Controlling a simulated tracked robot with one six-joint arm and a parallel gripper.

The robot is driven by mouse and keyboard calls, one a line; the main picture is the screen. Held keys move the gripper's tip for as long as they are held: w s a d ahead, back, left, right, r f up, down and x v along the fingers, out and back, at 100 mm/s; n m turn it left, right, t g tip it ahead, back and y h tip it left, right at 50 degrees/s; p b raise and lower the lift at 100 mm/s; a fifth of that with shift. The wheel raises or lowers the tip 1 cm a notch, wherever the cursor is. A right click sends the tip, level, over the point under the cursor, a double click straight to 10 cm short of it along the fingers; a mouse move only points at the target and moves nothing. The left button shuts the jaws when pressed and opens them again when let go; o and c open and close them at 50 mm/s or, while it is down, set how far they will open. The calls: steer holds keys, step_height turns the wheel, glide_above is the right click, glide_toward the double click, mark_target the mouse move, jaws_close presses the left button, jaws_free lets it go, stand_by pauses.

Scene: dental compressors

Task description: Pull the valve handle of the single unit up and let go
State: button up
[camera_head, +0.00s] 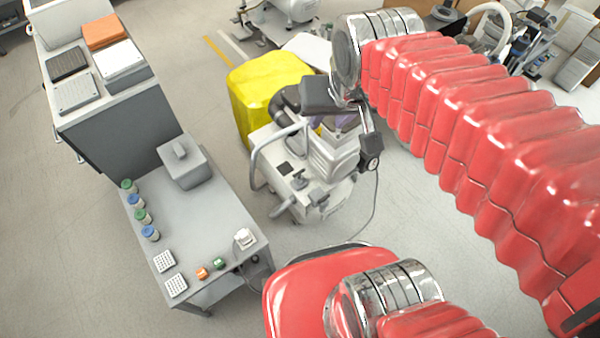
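A white and grey compressor (318,198), apparently the single unit, stands on the floor in the middle of the view. It has a curved grey tube bar (256,160) on its left. Small dark fittings (298,181) sit on its front top; I cannot tell which one is the valve handle. My red arm reaches in from the right. Its dark end parts, with my gripper (345,120), are above the back of the unit and overlap it in the view. The fingers are too small and mixed with dark parts to read, and contact with the unit cannot be told.
A yellow covered bin (262,88) stands behind the unit. A grey table (205,210) with jars, trays and a grey box is at the left, and a cabinet (120,115) is behind it. A cable (374,205) lies on the floor right of the unit. Floor at far left is clear.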

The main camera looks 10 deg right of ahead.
steer(key=w+f+m+g, duration=0.1)
steer(key=w+f+m, duration=0.2)
steer(key=w+f, duration=0.5)
steer(key=m+g, duration=0.4)
steer(key=m, duration=0.5)
glide_above(299, 172)
step_height(299, 172, down, 34)
steer(key=shift+w+f, duration=0.1)
steer(key=shift+f, duration=0.4)
steer(key=shift+f, duration=6.9)
